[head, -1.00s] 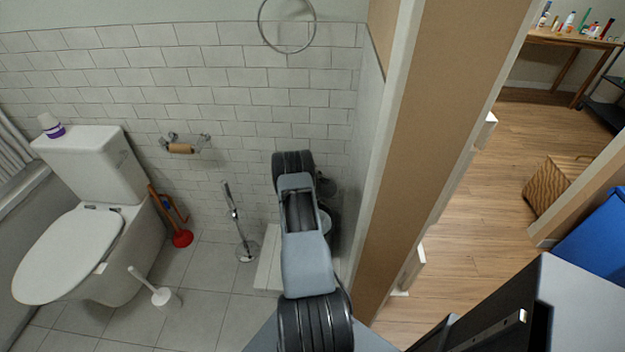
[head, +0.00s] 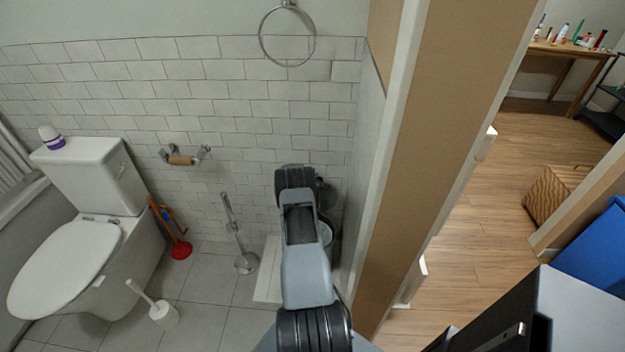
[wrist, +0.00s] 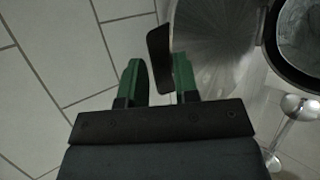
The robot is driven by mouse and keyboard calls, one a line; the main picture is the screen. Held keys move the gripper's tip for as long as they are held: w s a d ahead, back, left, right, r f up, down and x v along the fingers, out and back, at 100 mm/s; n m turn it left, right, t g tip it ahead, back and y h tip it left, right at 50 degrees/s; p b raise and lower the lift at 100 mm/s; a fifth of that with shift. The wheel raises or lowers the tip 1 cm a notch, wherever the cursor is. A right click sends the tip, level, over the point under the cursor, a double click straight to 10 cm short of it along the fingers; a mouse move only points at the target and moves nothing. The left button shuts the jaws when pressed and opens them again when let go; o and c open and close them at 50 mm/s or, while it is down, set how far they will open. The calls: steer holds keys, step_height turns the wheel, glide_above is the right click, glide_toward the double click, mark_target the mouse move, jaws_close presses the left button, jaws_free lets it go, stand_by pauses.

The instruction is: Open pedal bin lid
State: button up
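The pedal bin (wrist: 215,45) shows in the wrist view as a brushed-metal body with a dark rim at the upper right. Its pale inside is visible through the rim, so the top appears uncovered there. A dark flat piece (wrist: 158,58), apparently the pedal, sticks out from the metal body. My gripper (wrist: 160,80) has two green fingers, apart, with the dark piece between them at their tips; contact is unclear. In the head view, my arm hides most of the bin (head: 327,235) and all of my gripper. A dark rounded shape, possibly the raised lid, shows above the bin.
A metal stand (head: 238,240) is left of the bin; its shaft also shows in the wrist view (wrist: 298,108). A wall end (head: 415,160) closes the right side. Tiled floor lies between.

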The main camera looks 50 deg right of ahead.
steer(key=shift+a+r, duration=0.1)
steer(key=p+v, duration=0.1)
steer(key=v, duration=1.2)
steer(key=shift+a+r+p, duration=0.2)
steer(key=shift+a+p, duration=0.15)
steer(key=shift+p, duration=0.05)
